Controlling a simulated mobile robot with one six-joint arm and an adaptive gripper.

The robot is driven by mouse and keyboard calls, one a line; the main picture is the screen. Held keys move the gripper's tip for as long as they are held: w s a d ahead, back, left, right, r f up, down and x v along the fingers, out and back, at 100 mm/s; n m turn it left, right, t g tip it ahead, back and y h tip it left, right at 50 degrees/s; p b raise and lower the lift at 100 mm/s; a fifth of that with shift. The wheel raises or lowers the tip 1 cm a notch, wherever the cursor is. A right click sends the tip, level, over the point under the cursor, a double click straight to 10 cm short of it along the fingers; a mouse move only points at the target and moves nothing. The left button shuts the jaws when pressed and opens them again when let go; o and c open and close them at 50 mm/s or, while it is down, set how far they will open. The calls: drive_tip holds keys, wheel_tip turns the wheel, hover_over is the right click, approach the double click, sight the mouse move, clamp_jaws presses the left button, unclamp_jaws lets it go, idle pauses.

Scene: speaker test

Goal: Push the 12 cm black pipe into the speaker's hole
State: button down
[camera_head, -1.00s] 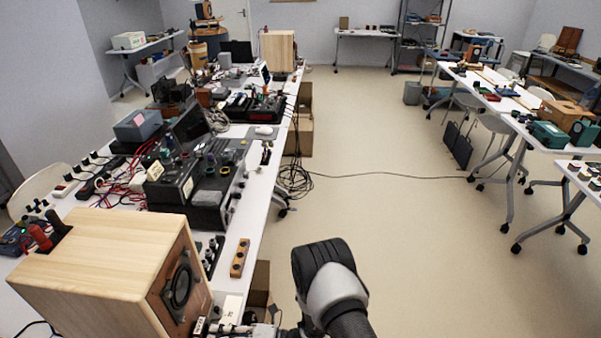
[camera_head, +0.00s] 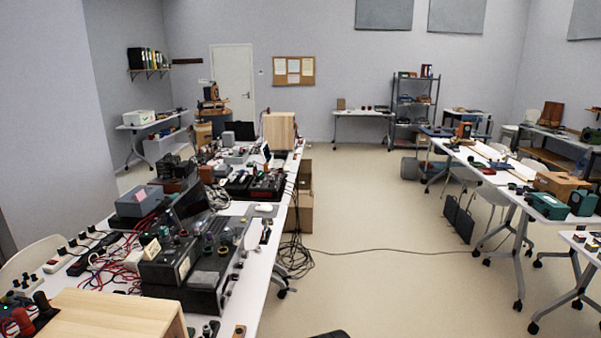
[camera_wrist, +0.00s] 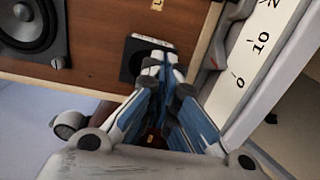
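The speaker's brown wooden front (camera_wrist: 85,80) fills the upper left of the wrist view, with a round driver (camera_wrist: 28,22) at the corner. A black square port plate (camera_wrist: 130,66) sits on this front, right of the driver. My gripper (camera_wrist: 161,66) has its fingers converged, with the tips in front of or at the port; they look shut. The tips cover part of the port, so depth into it is unclear. I cannot make out the black pipe as a separate thing. In the head view only the speaker's light wood top (camera_head: 120,312) shows, at bottom left.
A white strip with printed numbers (camera_wrist: 255,55) lies right of the speaker front. The long bench holds a black device (camera_head: 195,270), cables and a second wooden box (camera_head: 279,131). The floor (camera_head: 375,230) right of the bench is mostly open, crossed by a cable.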

drive_tip(key=shift+a, duration=0.7)
idle(0.3)
drive_tip(key=shift+d, duration=0.15)
drive_tip(key=d, duration=0.7)
drive_tip(key=shift+s+d, duration=0.3)
drive_tip(key=shift+d, duration=0.05)
